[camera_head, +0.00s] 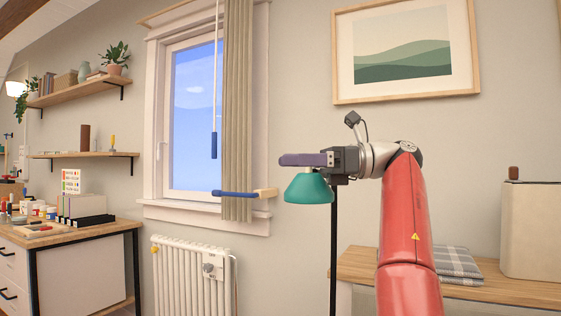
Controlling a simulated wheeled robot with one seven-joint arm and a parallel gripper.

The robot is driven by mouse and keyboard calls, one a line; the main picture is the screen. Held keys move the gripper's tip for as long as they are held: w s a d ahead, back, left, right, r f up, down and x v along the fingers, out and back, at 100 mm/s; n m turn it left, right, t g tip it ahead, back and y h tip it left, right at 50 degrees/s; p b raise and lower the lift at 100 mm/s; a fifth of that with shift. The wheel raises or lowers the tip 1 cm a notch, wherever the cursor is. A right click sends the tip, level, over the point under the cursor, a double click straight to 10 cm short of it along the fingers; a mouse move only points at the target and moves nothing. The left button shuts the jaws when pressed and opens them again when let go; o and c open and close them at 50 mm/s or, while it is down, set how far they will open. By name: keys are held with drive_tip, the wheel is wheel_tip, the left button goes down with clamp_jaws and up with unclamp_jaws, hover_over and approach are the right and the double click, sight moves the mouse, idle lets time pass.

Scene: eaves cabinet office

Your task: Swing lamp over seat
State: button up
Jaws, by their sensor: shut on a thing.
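The lamp has a teal shade (308,190) that hangs just under my gripper (306,160). A thin black pole (334,245) stands below and to the right of the shade. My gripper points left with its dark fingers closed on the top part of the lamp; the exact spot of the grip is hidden. A wooden bench seat (525,291) runs along the wall at the lower right, partly hidden behind my red arm. The lamp shade is left of the bench, in front of the wall.
A folded plaid blanket (457,264) and a beige box (532,230) rest on the bench. A white radiator (190,280) stands below the window, with a curtain (238,110) beside it. A framed picture (405,50) hangs above my arm. A desk (75,238) stands at the left.

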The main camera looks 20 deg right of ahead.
drive_tip(key=shift+s+p+v, duration=0.2)
drive_tip(key=shift+p+v, duration=0.1)
drive_tip(key=shift+v, duration=1.05)
drive_tip(key=shift+s+p+v, duration=0.25)
drive_tip(key=shift+p+v, duration=0.05)
drive_tip(key=shift+v, duration=1.05)
drive_tip(key=c, duration=0.4)
drive_tip(key=shift+s+d, duration=0.2)
drive_tip(key=shift+d, duration=0.1)
drive_tip(key=shift+c, duration=0.4)
drive_tip(key=shift+f, duration=0.1)
